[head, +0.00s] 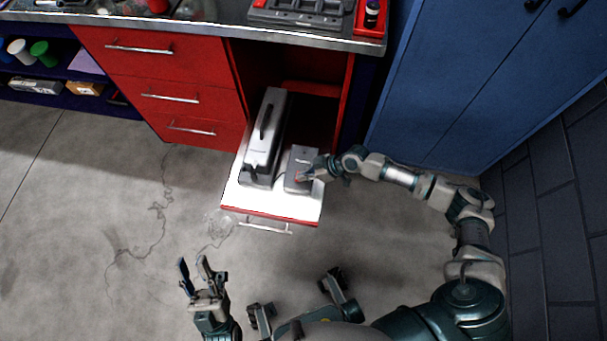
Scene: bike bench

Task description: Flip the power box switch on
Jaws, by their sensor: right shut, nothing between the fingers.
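The power box (300,158) is a small grey box lying in the pulled-out white drawer (262,205) with a red front. A small reddish spot shows on its top by my fingers; I cannot tell the switch's position. My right gripper (304,177) is shut and empty, its fingertips at the lower part of the power box's top. I cannot tell whether they touch it. My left gripper (196,267) is open and empty, above the floor at the lower left, away from the drawer.
A grey case with a dark handle (265,135) stands in the drawer just left of the power box. Red closed drawers (165,90) are to the left, and a blue cabinet (460,80) is to the right. The workbench top (220,35) runs above. The floor at left is clear.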

